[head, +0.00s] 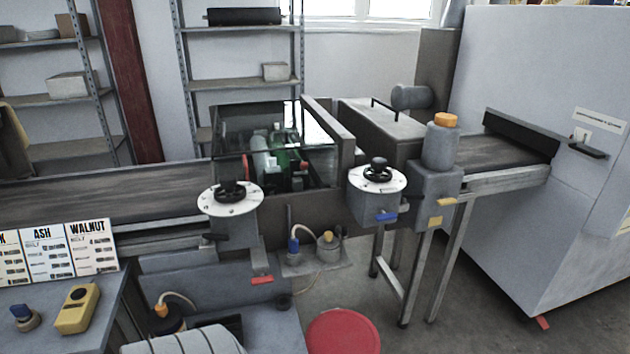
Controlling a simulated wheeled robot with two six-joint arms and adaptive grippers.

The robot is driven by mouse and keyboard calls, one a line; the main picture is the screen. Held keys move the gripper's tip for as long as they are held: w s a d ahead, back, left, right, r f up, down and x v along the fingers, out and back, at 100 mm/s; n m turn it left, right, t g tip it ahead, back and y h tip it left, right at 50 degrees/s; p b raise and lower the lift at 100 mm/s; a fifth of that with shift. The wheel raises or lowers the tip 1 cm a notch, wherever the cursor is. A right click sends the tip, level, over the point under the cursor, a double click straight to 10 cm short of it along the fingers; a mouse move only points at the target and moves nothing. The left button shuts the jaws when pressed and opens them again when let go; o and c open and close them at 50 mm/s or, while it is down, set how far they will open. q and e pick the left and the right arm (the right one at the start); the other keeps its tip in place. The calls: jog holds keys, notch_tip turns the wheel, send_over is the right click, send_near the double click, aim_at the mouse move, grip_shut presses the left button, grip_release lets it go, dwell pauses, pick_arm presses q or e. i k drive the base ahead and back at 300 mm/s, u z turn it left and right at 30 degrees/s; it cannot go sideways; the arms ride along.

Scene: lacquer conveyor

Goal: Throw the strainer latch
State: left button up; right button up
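I cannot tell for certain which part is the strainer latch. A grey upright cylinder with an orange cap (446,121) stands on a grey housing right of centre. A yellow lever (440,203) and a yellow tab (434,222) sit low on that housing. A blue lever (386,216) is under the right white dial (378,180). A red lever (262,280) is below the left white dial (230,199). A small pot with a yellow knob (328,239) stands on a low shelf. Neither of my grippers shows.
A dark conveyor belt (100,197) comes in from the left, and another belt (495,152) enters the large grey cabinet (560,80). A glass-covered box with bottles stands between them. A yellow handheld box (77,309) lies on the left table. A red round lid (343,333) is at the front.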

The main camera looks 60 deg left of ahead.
aim_at(344, 232)
jog(key=u, duration=1.3)
